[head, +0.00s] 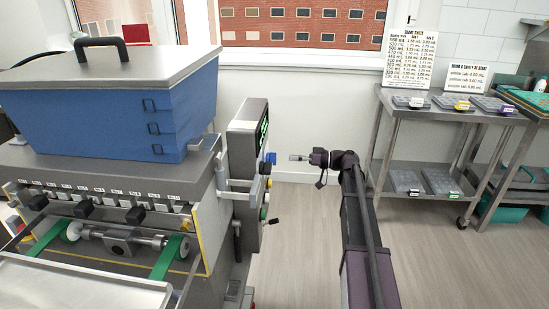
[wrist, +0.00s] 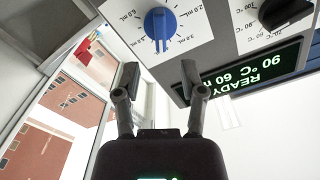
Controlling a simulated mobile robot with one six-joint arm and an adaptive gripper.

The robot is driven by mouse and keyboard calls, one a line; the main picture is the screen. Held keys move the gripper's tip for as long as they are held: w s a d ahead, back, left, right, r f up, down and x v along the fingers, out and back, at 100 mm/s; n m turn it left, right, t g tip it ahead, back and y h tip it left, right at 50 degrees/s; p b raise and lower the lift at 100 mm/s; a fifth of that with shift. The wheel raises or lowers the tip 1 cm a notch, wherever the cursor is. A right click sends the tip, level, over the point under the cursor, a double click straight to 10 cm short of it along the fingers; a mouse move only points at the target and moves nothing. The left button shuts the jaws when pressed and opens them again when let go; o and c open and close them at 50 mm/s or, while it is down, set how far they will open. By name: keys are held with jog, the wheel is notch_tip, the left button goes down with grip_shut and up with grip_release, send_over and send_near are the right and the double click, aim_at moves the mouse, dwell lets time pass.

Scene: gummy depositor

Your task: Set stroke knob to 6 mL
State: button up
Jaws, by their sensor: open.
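The stroke knob is a round blue dial on the white scale of the control panel; it shows at the top of the wrist view (wrist: 160,24) and as a small blue shape at the panel's right side in the head view (head: 271,158). In the wrist view a 6.0 mL mark lies left of the knob and a 3.0 mL mark lies to its right. The knob's ridge runs toward the picture bottom; its exact reading is unclear. My gripper (head: 293,157) is open and empty, facing the panel. Its two fingers (wrist: 160,72) stand apart from the knob.
A black temperature knob (wrist: 284,10) sits beside the stroke scale. In the head view a blue hopper (head: 120,105) tops the machine. A steel cart (head: 440,112) with trays stands right. Floor between is clear.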

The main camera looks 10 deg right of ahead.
aim_at(271, 159)
jog(key=shift+x, duration=3.3)
